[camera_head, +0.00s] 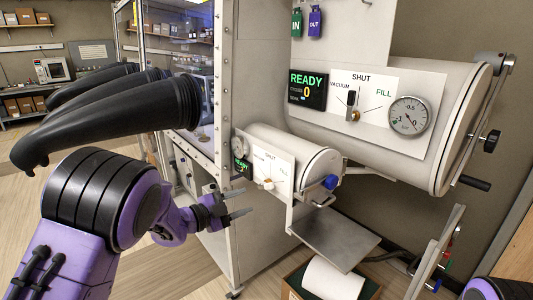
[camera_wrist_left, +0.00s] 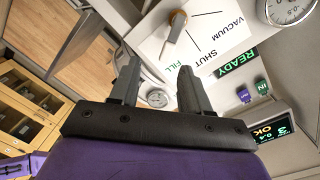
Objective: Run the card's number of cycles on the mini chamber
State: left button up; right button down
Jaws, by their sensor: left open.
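The mini chamber (camera_head: 300,152) is the small white cylinder low on the cabinet side in the head view. Its white panel (camera_head: 260,160) reads VACUUM, SHUT and FILL and carries a valve knob (camera_head: 267,184). The knob also shows in the left wrist view (camera_wrist_left: 175,25); I cannot tell its exact setting. The mini display (camera_head: 243,168) shows READY; its count is too small to read. A blue knob (camera_head: 331,182) is on the chamber's door end. My left gripper (camera_head: 236,204) is open and empty, left of and below the panel, apart from it. No card is clearly visible.
The large chamber (camera_head: 440,110) sits above, with READY display (camera_head: 307,90), gauge (camera_head: 409,115) and valve lever (camera_head: 352,105). Green IN and purple OUT tags (camera_head: 315,23) hang above it. A grey shelf (camera_head: 333,239) is below the mini chamber. Black gloves (camera_head: 110,112) stick out at left.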

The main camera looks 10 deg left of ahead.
aim_at(267, 187)
pick_arm(q)
jog(key=shift+m+t, duration=0.4)
jog(key=shift+m, duration=0.4)
jog(key=p+x, duration=0.1)
jog(key=x, duration=0.2)
jog(key=r+p+x, duration=0.1)
jog(key=x, duration=0.6)
jog(key=shift+d+r+p, duration=0.15)
jog(key=shift+p, duration=0.25)
jog(key=shift+w+d, duration=0.15)
jog(key=shift+w, duration=0.05)
pick_arm(e)
notch_tip(267, 187, up, 4)
jog(key=shift+r, duration=0.25)
pick_arm(q)
jog(key=shift+c, duration=0.3)
grip_shut()
